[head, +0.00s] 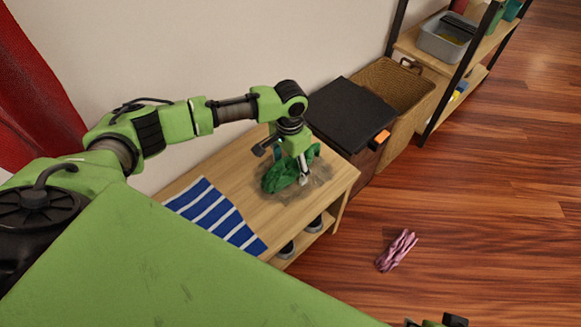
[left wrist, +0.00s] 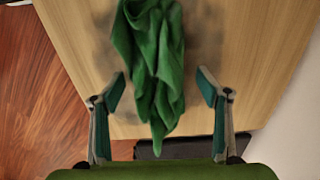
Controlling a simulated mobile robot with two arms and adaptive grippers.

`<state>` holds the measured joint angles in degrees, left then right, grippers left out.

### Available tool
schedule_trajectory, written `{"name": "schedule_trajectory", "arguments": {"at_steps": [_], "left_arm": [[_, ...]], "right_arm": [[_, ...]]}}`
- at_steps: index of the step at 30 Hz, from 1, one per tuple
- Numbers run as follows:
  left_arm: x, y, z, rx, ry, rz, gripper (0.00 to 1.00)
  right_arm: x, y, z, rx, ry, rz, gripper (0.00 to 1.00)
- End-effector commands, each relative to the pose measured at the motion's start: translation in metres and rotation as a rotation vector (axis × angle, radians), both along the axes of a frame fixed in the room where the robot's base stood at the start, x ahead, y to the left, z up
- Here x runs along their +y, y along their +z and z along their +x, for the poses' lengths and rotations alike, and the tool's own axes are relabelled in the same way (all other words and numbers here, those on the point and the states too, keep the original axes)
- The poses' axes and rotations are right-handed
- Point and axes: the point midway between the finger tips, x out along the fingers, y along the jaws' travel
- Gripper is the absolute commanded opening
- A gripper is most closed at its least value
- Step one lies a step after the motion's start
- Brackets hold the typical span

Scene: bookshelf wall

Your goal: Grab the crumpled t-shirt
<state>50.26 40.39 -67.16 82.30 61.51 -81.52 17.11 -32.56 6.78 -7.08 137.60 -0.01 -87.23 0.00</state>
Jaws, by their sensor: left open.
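A crumpled green cloth (head: 279,178), which looks like the t-shirt, lies on the wooden bench top near its right end. It also shows in the left wrist view (left wrist: 152,60), between and beyond the two fingers. My left gripper (head: 284,166) is over the green cloth, pointing down, with its fingers spread on either side of it. In the left wrist view the left gripper (left wrist: 160,88) is open, with clear gaps between the cloth and both fingers. Part of my right gripper (head: 440,321) shows at the bottom edge, mostly cut off.
A blue-and-white striped cloth (head: 216,213) lies on the bench (head: 235,165). Shoes (head: 313,224) stand on its lower shelf. A black-lidded box (head: 350,113) and a wicker basket (head: 392,84) stand beyond it. A pink crumpled cloth (head: 397,250) lies on the open wooden floor.

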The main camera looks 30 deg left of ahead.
Motion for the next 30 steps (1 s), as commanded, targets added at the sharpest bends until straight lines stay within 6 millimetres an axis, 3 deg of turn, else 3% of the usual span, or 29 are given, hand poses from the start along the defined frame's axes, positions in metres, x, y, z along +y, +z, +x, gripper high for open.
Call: {"name": "schedule_trajectory", "arguments": {"at_steps": [5,9,25,30], "left_arm": [[0.000,0.000,0.000,0.000,0.000,0.000,0.66],[0.000,0.000,0.000,0.000,0.000,0.000,0.36],[0.000,0.006,0.000,-0.001,0.000,0.000,0.35],[0.000,0.022,0.000,-0.001,0.000,0.000,0.35]], "right_arm": [[0.000,0.000,0.000,0.001,0.000,0.000,0.40],[0.000,0.000,0.000,0.000,0.000,0.000,0.40],[0.000,-0.001,0.001,-0.001,0.000,0.000,0.40],[0.002,-0.028,0.006,0.017,0.002,-0.001,0.40]]}}
